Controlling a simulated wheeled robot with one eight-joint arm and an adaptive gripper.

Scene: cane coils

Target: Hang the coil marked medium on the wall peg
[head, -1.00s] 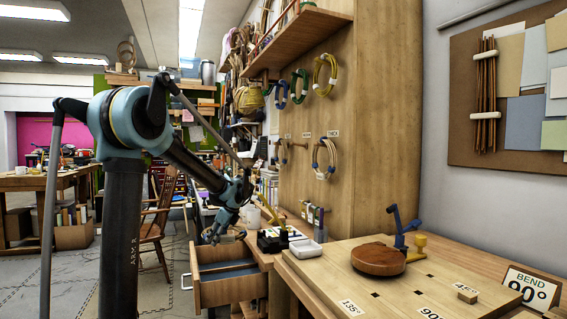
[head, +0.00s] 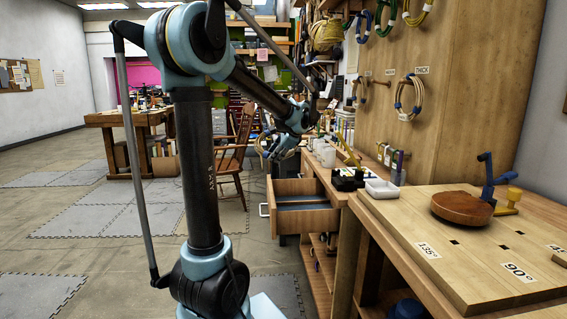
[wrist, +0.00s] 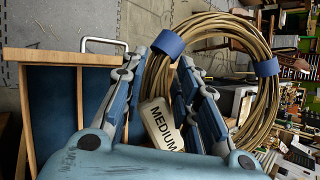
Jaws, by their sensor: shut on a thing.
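My gripper (wrist: 168,78) is shut on a coil of tan cane (wrist: 266,98) with blue wraps and a white tag reading MEDIUM (wrist: 162,125). In the head view my gripper (head: 279,146) holds the coil above and left of the open drawer, apart from the wall. On the wooden wall panel, a peg (head: 379,82) sticks out beside a small label (head: 391,72) too small to read surely, and it looks bare. To its right a tan coil (head: 410,98) hangs under the label THICK (head: 421,70). A narrow coil-like shape (head: 355,90) is at the left.
An open drawer (head: 305,207) juts from the bench below my gripper. The bench holds a white tray (head: 382,189), a black box (head: 347,180) and a board with a round wooden block (head: 463,208). Coloured coils hang higher up. A chair (head: 232,165) stands behind.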

